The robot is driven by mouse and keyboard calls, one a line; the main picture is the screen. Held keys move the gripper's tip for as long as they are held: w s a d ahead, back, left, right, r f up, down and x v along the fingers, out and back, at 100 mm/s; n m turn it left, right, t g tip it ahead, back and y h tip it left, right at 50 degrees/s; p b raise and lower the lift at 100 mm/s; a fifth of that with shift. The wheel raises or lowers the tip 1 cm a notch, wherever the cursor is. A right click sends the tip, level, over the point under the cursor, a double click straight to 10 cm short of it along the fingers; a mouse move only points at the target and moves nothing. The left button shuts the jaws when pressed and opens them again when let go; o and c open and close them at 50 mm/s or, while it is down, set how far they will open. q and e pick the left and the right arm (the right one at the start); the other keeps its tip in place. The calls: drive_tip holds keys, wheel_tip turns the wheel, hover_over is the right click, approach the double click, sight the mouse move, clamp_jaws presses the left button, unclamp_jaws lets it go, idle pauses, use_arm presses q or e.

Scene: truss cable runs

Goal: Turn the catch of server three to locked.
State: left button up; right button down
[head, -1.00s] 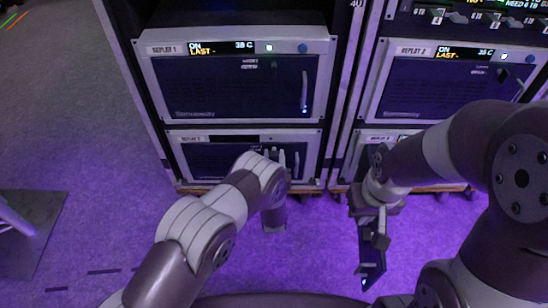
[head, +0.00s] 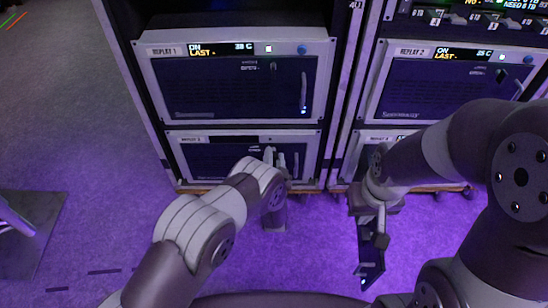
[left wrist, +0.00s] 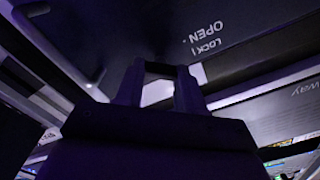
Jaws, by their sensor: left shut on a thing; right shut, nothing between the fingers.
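Server three (head: 210,158) is the lower left unit, with a dark front and a pale frame. My left gripper (head: 274,155) is at the upper right of its front, left of the vertical handle (head: 296,165). In the left wrist view, my left gripper (left wrist: 163,72) has its fingertips at the dark panel, close to the LOCK and OPEN lettering (left wrist: 207,38). It is shut on the catch, which the fingers mostly hide, so I cannot tell its angle. My right gripper (head: 380,238) is shut and empty, pointing down in front of the right rack.
Server one (head: 235,85) sits above server three, with its own catch (head: 274,67) and handle (head: 304,90). Server two (head: 440,88) is in the right rack. The rack post (head: 345,95) stands between them. The purple floor (head: 110,230) at the left front is mostly clear.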

use_arm(q)
drive_tip(key=m, duration=0.5)
drive_tip(key=shift+f+m, duration=0.1)
drive_tip(key=shift+m, duration=0.2)
drive_tip(key=shift+d+f+m, duration=0.1)
drive_tip(key=shift+m, duration=2.1)
drive_tip(key=o, duration=1)
drive_tip(key=shift+o, duration=0.2)
